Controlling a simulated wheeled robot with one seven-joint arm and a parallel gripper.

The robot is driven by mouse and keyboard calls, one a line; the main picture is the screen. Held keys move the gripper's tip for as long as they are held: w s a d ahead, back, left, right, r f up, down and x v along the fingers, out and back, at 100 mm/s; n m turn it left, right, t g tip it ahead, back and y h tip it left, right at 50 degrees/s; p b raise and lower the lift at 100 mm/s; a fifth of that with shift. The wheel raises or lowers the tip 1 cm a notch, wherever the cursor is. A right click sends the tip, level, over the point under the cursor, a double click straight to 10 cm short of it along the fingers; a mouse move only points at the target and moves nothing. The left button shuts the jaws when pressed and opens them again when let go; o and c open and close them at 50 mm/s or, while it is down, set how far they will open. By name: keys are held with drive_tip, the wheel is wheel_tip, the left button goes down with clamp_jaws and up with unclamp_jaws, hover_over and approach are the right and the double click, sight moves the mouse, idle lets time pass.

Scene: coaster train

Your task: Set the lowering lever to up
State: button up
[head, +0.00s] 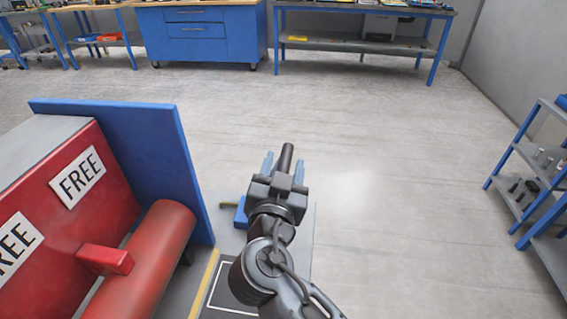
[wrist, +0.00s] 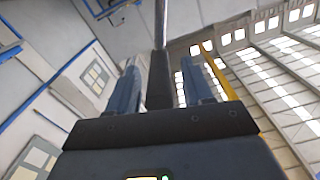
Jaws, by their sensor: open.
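A lever with a dark grip (wrist: 159,82) and a metal rod shows in the wrist view. The grip stands between the two fingers of my gripper (wrist: 160,90), with a gap on each side, and the rod runs on past them to the top edge. In the head view my gripper (head: 283,170) is open, and a dark cylindrical end (head: 286,157), seemingly of the lever, sticks out between its blue fingers. The lever's foot is hidden behind my arm, so its exact setting cannot be told.
A red car (head: 75,215) with FREE signs, a red roller bar (head: 150,260) and a blue end panel (head: 150,150) stands close on the left. A grey shelf (head: 540,165) is at the right. Workbenches (head: 200,35) line the back. The floor between is clear.

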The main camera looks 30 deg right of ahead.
drive_tip(key=shift+d, duration=0.1)
clamp_jaws()
idle(0.4)
